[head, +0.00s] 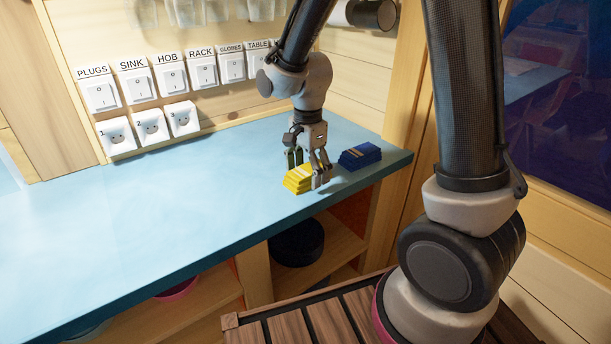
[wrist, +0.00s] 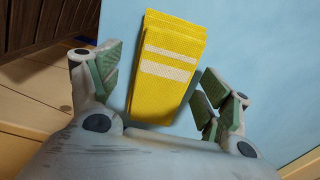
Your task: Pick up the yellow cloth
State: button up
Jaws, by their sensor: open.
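The yellow cloth (head: 298,179) lies folded in a stack on the blue counter (head: 180,190), near its front edge. In the wrist view the yellow cloth (wrist: 168,65) has two white stripes and lies between my open fingers. My gripper (head: 308,174) points down over the cloth in the head view, and its fingers partly hide the cloth's right side. In the wrist view my gripper (wrist: 160,92) has green-padded fingers spread to either side of the cloth, with gaps visible. It holds nothing.
A folded dark blue cloth (head: 360,156) lies just right of my gripper. Labelled switches (head: 170,76) and numbered sockets (head: 150,127) line the wall behind. A round black object (head: 298,242) sits on the shelf below. The counter's left part is clear.

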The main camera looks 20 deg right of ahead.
aim_at(308, 169)
jog(key=shift+f, duration=0.2)
jog(key=c, duration=0.8)
jog(key=shift+c, duration=0.2)
notch_tip(308, 169, up, 10)
jog(key=shift+r, duration=0.1)
jog(key=shift+o, duration=0.3)
jog(key=shift+c, duration=1.1)
